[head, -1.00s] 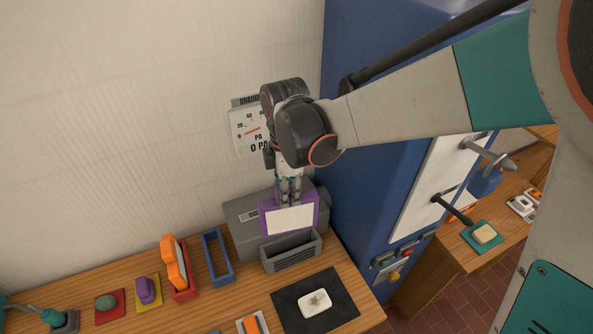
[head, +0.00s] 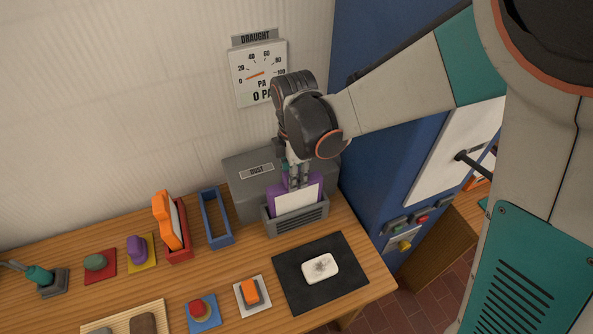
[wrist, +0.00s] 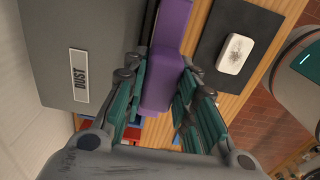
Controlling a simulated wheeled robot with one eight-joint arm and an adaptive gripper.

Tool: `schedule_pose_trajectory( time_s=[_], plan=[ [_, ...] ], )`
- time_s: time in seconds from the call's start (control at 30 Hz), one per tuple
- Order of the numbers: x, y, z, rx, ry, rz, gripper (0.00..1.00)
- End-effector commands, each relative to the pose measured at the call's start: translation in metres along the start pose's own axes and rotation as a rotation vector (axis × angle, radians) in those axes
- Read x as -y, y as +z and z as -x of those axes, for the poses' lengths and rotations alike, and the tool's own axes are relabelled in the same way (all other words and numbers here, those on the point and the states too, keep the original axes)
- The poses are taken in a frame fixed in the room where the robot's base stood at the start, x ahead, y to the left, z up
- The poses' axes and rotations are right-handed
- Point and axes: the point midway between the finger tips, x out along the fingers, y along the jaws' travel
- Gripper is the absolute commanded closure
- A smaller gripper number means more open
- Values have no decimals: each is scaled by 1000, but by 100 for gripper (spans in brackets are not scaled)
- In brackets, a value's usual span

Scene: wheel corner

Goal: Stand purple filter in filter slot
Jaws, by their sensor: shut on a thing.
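The purple filter (head: 296,198) is a purple frame with a white panel. It is upright, its lower part hidden inside the grey filter slot (head: 299,224), a grey tray with a louvred front. My gripper (head: 297,178) is shut on the filter's top edge from above. In the wrist view the purple frame (wrist: 164,82) lies between the teal-padded fingers (wrist: 162,88). Whether the filter rests on the slot's bottom is hidden.
A grey box labelled DUST (head: 240,185) stands behind the slot. A blue frame (head: 215,218) and a red holder with an orange filter (head: 170,222) stand left. A black mat (head: 290,290) with a white block (head: 320,268) lies in front. A blue cabinet (head: 365,150) rises at right.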

Motion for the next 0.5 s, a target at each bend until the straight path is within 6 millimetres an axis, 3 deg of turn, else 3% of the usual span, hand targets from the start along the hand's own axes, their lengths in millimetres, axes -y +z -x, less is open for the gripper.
schedule_pose_trajectory(
  time_s=[0.03,0.27,0.5],
  plan=[
    [0,0,-9,0,0,0,100],
    [0,0,-19,0,0,0,100],
    [0,0,-51,0,0,0,100]
  ],
)
